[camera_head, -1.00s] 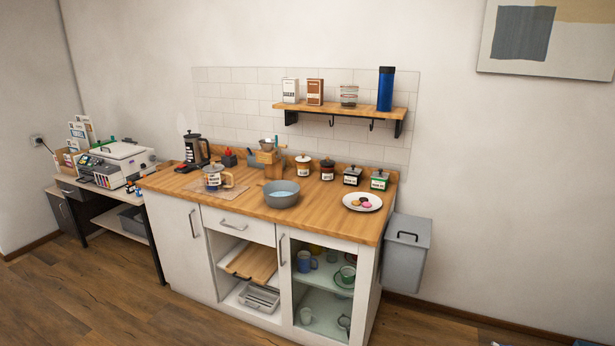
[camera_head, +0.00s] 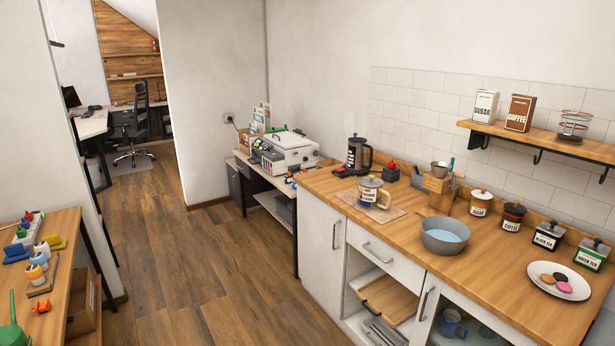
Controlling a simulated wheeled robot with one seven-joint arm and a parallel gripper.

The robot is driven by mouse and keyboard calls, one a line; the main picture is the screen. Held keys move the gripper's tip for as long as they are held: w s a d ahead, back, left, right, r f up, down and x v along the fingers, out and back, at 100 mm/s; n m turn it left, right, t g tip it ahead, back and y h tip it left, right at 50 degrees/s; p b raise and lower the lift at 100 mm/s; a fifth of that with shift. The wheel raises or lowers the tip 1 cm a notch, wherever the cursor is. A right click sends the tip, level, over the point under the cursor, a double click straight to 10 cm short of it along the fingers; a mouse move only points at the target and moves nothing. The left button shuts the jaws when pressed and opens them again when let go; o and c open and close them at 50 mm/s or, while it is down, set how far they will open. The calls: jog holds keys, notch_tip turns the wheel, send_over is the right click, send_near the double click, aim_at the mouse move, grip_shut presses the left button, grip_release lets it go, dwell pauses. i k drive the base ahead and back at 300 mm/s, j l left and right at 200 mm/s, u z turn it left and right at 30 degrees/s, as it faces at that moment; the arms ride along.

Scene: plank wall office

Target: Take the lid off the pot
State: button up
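A small pot (camera_head: 370,194) with a dark body, a pale label and a tan handle on its right stands upright on a beige mat (camera_head: 350,202) on the wooden counter. A grey lid (camera_head: 370,182) with a small knob sits on top of it. I take this to be the task's pot, though the label is too small to read. My gripper and arm are not in view.
A grey bowl (camera_head: 445,236) with bluish contents stands right of the pot on the counter (camera_head: 480,290). A black coffee maker (camera_head: 357,155) stands behind the pot. Lidded jars and a plate of cookies (camera_head: 560,281) are further right. Open wooden floor (camera_head: 210,260) lies left of the cabinet.

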aim_at(373, 182)
jog(key=i+j+u, duration=0.1)
jog(key=i+u, duration=0.2)
jog(key=i, duration=0.45)
jog(key=i+l+u, duration=0.1)
jog(key=i+u, duration=0.15)
jog(key=i, duration=0.45)
jog(key=i+z, duration=0.3)
jog(key=i, duration=1.5)
jog(key=i+l+z, duration=0.15)
jog(key=i, duration=0.1)
